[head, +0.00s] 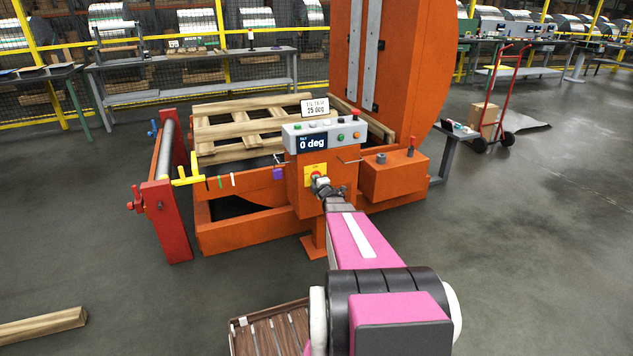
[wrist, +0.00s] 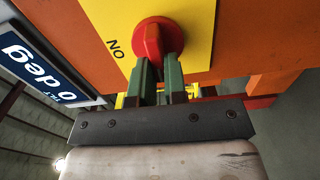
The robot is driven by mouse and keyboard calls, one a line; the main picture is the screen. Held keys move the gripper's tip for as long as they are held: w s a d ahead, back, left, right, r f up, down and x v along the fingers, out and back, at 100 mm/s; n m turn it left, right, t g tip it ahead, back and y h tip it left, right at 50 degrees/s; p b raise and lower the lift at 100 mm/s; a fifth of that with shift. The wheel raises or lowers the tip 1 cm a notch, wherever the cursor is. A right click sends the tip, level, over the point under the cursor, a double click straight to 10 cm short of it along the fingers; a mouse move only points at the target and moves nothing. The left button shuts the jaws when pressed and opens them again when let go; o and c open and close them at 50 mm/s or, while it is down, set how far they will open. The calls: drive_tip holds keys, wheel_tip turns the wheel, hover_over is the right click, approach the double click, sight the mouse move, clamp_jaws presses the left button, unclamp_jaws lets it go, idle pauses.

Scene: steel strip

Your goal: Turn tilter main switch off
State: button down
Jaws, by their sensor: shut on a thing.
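The main switch is a red rotary knob (wrist: 156,36) on a yellow plate (wrist: 196,20) with the word "ON" beside it. In the head view the yellow plate (head: 309,169) is on the front of the orange tilter post, with the knob partly covered by my gripper (head: 320,183). In the wrist view my gripper (wrist: 161,72) has its green fingers shut on the red knob, one on each side. The exact angle of the knob's handle is hard to tell between the fingers.
Above the switch is a grey control panel (head: 323,132) with buttons and a display reading "0 deg". The orange tilter (head: 240,228) carries a wooden pallet (head: 232,128). A red roller stand (head: 167,222) stands left. A slatted wooden piece (head: 275,338) lies low in front.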

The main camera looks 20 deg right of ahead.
drive_tip(key=shift+n, duration=0.3)
drive_tip(key=c, duration=1.2)
unclamp_jaws()
drive_tip(key=shift+o, duration=0.2)
drive_tip(key=shift+s, duration=0.15)
drive_tip(key=s, duration=1)
drive_tip(key=shift+s+d, duration=0.2)
drive_tip(key=shift+s, duration=0.1)
drive_tip(key=shift+a, duration=0.1)
drive_tip(key=s+a+m+g, duration=1.8)
drive_tip(key=s+a, duration=0.4)
drive_tip(key=shift+s+a+f+m+h, duration=0.2)
drive_tip(key=shift+a+f+m+h, duration=0.1)
drive_tip(key=shift+f, duration=0.05)
